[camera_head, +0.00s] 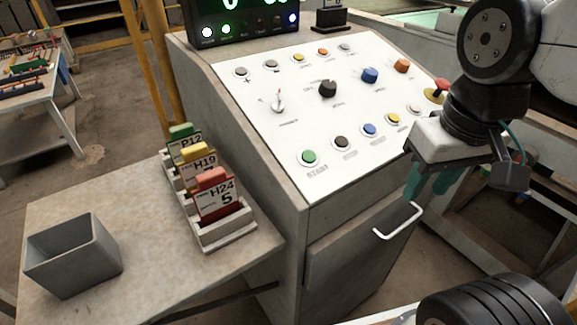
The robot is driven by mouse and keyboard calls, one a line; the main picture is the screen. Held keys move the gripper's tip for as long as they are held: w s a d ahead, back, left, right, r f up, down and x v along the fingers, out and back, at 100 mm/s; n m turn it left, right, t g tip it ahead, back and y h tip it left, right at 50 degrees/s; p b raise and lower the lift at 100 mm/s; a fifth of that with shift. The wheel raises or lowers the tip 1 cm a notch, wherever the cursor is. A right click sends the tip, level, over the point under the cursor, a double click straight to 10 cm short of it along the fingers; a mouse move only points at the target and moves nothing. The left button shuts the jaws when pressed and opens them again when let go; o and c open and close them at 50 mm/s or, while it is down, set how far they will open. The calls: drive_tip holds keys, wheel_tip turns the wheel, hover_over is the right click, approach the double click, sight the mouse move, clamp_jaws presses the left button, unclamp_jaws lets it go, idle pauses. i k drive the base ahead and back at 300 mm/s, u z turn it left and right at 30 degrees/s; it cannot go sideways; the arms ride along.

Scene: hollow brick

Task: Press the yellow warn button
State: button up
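The sloped white control panel (335,110) carries several coloured buttons and knobs. One yellow button (393,119) is in the near row, right of a blue button. Another yellow button (298,58) is in the far row. The labels are too small to read, so I cannot tell which is the warn button. My gripper (428,186) hangs at the panel's right front side, below and right of the near yellow button and apart from it. Its two teal fingers point down with a gap between them and nothing visible held.
A red mushroom button on a yellow base (437,90) is at the panel's right edge, close to my arm. A cabinet handle (398,222) juts out below. A side table (150,255) holds a grey bin (72,258) and a card rack (222,232). A display (245,20) stands behind.

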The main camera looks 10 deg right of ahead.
sight(394, 118)
drive_tip(key=u, duration=0.7)
drive_tip(key=k, duration=1.35)
drive_tip(key=z, duration=0.45)
